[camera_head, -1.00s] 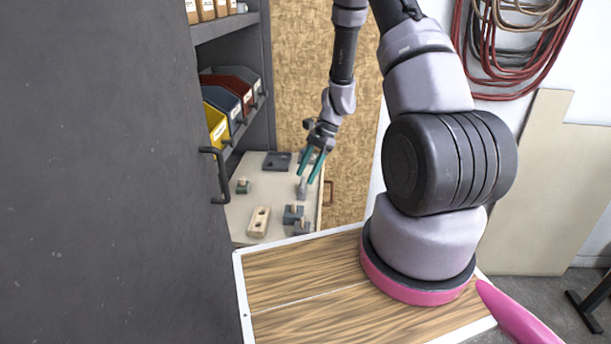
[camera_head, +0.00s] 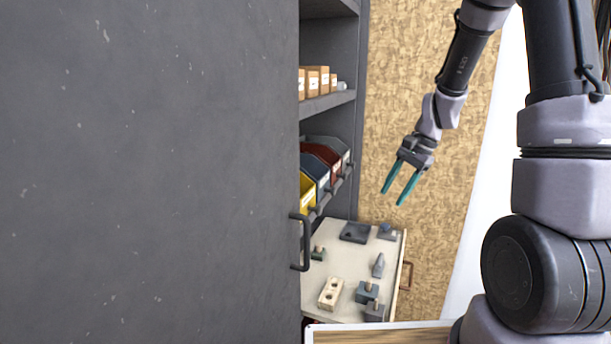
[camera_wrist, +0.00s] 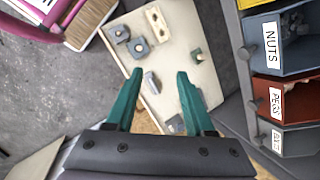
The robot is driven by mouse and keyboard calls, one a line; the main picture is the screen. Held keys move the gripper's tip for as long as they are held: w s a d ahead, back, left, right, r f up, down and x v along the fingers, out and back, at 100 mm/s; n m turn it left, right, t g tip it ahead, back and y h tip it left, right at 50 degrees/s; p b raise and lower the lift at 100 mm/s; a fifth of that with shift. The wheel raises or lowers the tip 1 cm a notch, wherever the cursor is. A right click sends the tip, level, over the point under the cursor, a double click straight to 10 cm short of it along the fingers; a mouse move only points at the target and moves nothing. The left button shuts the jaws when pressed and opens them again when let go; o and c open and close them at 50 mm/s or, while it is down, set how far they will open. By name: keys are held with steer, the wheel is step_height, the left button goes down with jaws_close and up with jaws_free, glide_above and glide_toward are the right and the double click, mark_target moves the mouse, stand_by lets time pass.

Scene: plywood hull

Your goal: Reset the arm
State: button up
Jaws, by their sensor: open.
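My gripper (camera_head: 395,192) is open and empty, with two teal fingers. In the head view it hangs in front of the plywood panel, above and to the right of a pale drawer board (camera_head: 345,252). In the wrist view the gripper (camera_wrist: 155,85) points toward that board, with nothing between its fingers. My arm reaches down to it from the upper right in the head view.
The board bears a wooden block with holes (camera_head: 331,294), a dark plate (camera_head: 355,232), a grey pointed piece (camera_head: 378,265) and several small blocks. Labelled bins (camera_wrist: 290,95) stand on the cabinet shelf. A large grey door (camera_head: 150,170) with a handle (camera_head: 304,243) fills the left.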

steer(key=s+r+n+t+h, duration=0.1)
steer(key=s+r+n+t, duration=0.2)
steer(key=s+r, duration=0.6)
steer(key=s+d+r+n+t+h, duration=0.1)
steer(key=s+r+n+t, duration=0.2)
steer(key=s+r, duration=0.6)
step_height(320, 180, up, 5)
steer(key=shift+s+f+t+h, duration=0.1)
steer(key=shift+s+t+h, duration=0.1)
steer(key=shift+t+h, duration=0.15)
